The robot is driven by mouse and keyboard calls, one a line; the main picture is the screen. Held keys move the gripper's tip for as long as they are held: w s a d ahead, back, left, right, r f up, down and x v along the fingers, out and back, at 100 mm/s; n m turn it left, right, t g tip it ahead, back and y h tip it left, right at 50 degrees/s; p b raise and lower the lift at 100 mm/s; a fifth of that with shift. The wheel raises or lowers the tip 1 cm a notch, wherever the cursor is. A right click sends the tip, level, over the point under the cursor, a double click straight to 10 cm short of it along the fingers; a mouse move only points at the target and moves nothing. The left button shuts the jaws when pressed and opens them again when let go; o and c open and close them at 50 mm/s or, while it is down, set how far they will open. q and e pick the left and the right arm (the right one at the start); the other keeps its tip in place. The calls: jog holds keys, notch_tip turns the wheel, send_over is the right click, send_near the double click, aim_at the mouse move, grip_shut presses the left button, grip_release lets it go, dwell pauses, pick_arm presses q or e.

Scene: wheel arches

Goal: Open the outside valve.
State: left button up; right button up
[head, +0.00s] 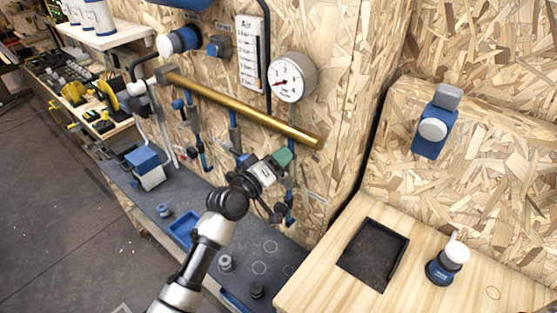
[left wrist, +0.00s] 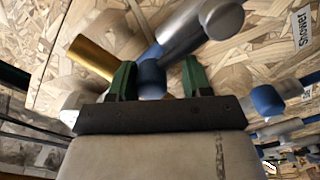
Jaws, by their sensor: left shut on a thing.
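A brass pipe (head: 245,108) runs along the chipboard wall, with several blue-handled valves hanging below it. My left gripper (head: 284,157) is at the right end of this row, just under the pipe. In the left wrist view, its green fingers (left wrist: 156,80) are shut on a blue valve handle (left wrist: 151,77) attached to a grey metal pipe (left wrist: 188,38). The brass pipe (left wrist: 90,58) shows to the left of the fingers there. In the head view the gripper hides most of the held handle. No label reading "outside" is legible. My right gripper is not in view.
A round pressure gauge (head: 292,77) and an "Air" chart (head: 249,54) are on the wall above the pipe. A dark bench (head: 255,240) below holds small knobs. A wooden top (head: 330,285) with a dark recess is at right. A "Shower" label (left wrist: 301,28) shows in the wrist view.

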pick_arm(q)
jog(key=shift+s+d+f, duration=0.15)
jog(key=shift+f, duration=0.45)
jog(key=o, duration=1.3)
jog(key=shift+o, duration=0.3)
jog(key=shift+r, duration=0.25)
jog(key=b+v, duration=0.2)
jog(key=v, duration=0.8)
jog(key=shift+s+a, duration=0.2)
jog(key=shift+a, duration=0.05)
